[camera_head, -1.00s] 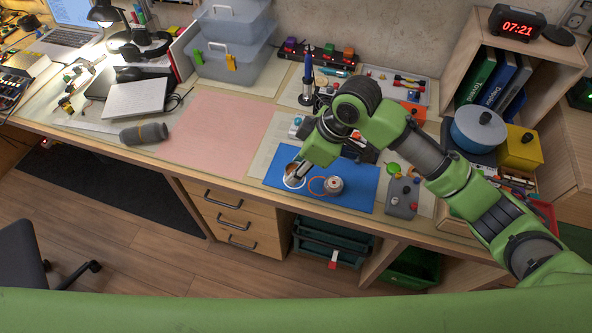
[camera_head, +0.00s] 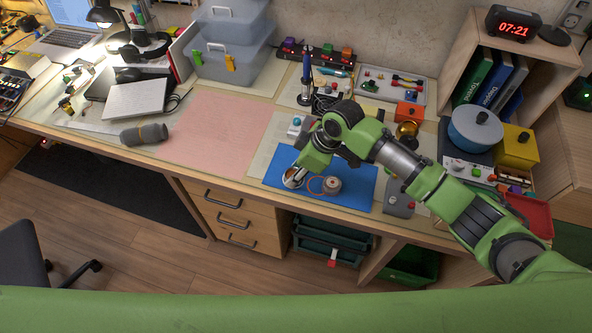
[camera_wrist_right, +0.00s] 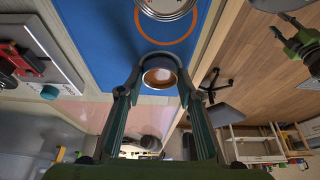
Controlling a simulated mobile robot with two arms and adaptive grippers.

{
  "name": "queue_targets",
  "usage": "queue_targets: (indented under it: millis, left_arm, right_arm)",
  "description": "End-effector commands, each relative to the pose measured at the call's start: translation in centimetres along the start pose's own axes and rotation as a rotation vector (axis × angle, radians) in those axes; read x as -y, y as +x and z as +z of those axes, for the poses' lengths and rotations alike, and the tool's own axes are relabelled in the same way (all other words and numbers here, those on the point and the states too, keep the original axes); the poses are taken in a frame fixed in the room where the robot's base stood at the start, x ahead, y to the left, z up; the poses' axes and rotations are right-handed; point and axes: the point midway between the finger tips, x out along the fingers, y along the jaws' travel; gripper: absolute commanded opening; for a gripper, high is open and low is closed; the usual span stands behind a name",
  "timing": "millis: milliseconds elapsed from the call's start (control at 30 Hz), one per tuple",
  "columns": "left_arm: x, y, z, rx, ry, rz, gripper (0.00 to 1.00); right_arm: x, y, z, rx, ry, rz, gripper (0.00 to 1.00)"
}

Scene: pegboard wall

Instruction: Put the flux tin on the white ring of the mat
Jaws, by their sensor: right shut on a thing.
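The blue mat (camera_head: 357,186) lies near the front edge of the desk. My right gripper (camera_head: 298,172) is over its left end, shut on a small round tin with a brownish top (camera_head: 292,177), which I take to be the flux tin. In the right wrist view the tin (camera_wrist_right: 160,77) sits between the two fingertips (camera_wrist_right: 159,62). The tin is low over the white ring, which it and the gripper mostly hide. I cannot tell whether it touches the mat. The orange ring (camera_head: 311,188) lies just to the right.
Another round tin (camera_head: 332,185) stands at the orange ring's right side. A grey box with a red button (camera_head: 398,200) is right of the mat. A soldering iron stand (camera_head: 306,85) is behind. The pink mat (camera_head: 215,135) to the left is clear.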

Motion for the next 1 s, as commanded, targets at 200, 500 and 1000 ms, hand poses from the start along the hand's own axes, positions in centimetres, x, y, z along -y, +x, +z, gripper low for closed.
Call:
queue_targets:
  millis: [200, 500, 1000]
  left_arm:
    - [0.0, 0.1, 0.1, 0.001, 0.000, 0.000, 0.33]
    - [0.0, 0.1, 0.2, 0.003, 0.000, 0.000, 0.33]
    - [0.0, 0.4, 0.3, 0.005, 0.000, -0.001, 0.33]
  right_arm:
    - [0.0, 0.2, 0.1, 0.000, 0.000, 0.000, 0.50]
    - [0.0, 0.2, 0.1, 0.000, 0.000, 0.000, 0.50]
    - [-0.2, -7.5, 0.0, -0.002, -0.001, 0.004, 0.50]
